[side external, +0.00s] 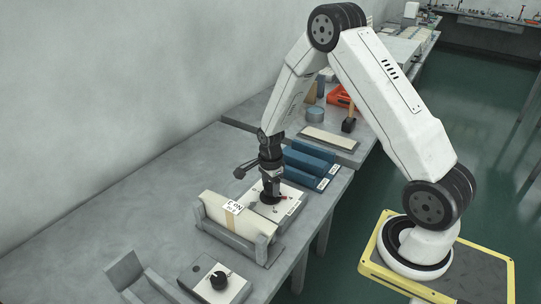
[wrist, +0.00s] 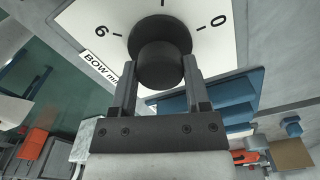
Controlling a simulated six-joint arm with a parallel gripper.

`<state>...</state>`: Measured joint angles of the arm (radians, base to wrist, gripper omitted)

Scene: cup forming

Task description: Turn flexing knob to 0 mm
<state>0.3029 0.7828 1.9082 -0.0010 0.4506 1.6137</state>
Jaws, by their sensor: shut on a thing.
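The black round knob (wrist: 160,50) stands on a white dial plate (wrist: 215,52) in the wrist view. The plate carries tick marks, a 0 at its upper right, a 6 or 9 at its left, and a label (wrist: 99,68) that seems to read "BOW mm". My gripper (wrist: 158,75) is shut on the knob, one finger on each side. In the side external view, my gripper (side external: 270,190) points down onto the knob, and the white plate (side external: 290,208) shows around it. The knob's pointer is not clear, so I cannot tell its setting.
A cream block with a label (side external: 228,214) stands in a grey holder just in front of the dial. Blue blocks (side external: 309,163) lie close behind it. Another black knob (side external: 219,280) sits on a box nearer the camera. The bench's left part (side external: 150,215) is clear.

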